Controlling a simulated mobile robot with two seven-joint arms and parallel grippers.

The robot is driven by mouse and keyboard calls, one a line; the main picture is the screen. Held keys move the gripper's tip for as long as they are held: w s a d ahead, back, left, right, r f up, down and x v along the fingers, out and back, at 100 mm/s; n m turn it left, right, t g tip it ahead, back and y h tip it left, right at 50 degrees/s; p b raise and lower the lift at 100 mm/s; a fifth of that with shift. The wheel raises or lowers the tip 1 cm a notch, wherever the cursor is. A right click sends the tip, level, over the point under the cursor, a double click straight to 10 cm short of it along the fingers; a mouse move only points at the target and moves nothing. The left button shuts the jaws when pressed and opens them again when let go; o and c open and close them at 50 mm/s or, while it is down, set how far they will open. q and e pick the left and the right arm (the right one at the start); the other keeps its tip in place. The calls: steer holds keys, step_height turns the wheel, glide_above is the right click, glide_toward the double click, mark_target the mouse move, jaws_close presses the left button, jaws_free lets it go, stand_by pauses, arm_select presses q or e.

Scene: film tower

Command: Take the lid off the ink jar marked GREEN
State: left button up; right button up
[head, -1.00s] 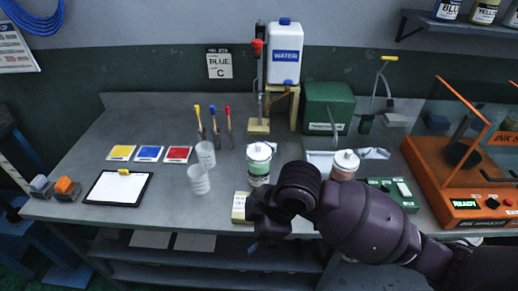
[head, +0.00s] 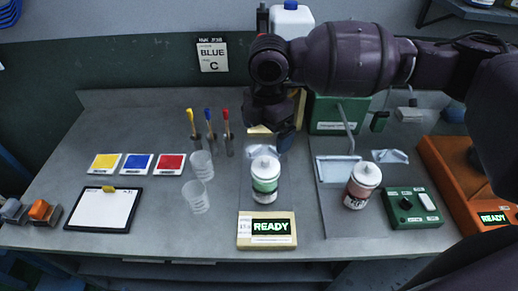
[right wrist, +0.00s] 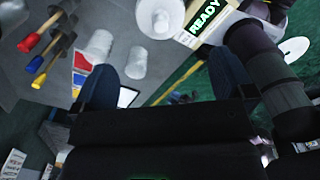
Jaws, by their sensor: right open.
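The green-banded ink jar (head: 265,185) stands upright on the bench behind the scale, its white lid (head: 265,163) on top. Its lettering is too small to read. My right gripper (head: 276,128) hangs above and behind this jar, apart from it. In the right wrist view the right gripper (right wrist: 164,80) has its two fingers wide apart with nothing between them. A white jar lid (right wrist: 160,14) beside the lit READY display shows at the top of that view, beyond the fingers. My left gripper is not in view.
A second jar with a reddish band (head: 360,190) stands to the right. Two clear cups (head: 196,197) stand left of the green jar. A scale (head: 266,230) reading READY lies in front. Colour-handled tools (head: 210,133) stand at back left. A green control box (head: 412,207) is at right.

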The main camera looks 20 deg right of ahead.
mark_target(266, 159)
steer(key=shift+d+r, duration=0.1)
steer(key=shift+s+f, duration=0.15)
steer(key=shift+f, duration=0.1)
step_height(266, 159, down, 4)
steer(key=shift+s+f, duration=0.1)
steer(key=shift+f, duration=0.15)
steer(key=shift+w+f, duration=0.15)
steer(key=shift+f, duration=1.25)
steer(key=shift+w+f, duration=0.1)
steer(key=shift+f, duration=1.3)
steer(key=shift+c, duration=0.3)
steer(key=c, duration=0.8)
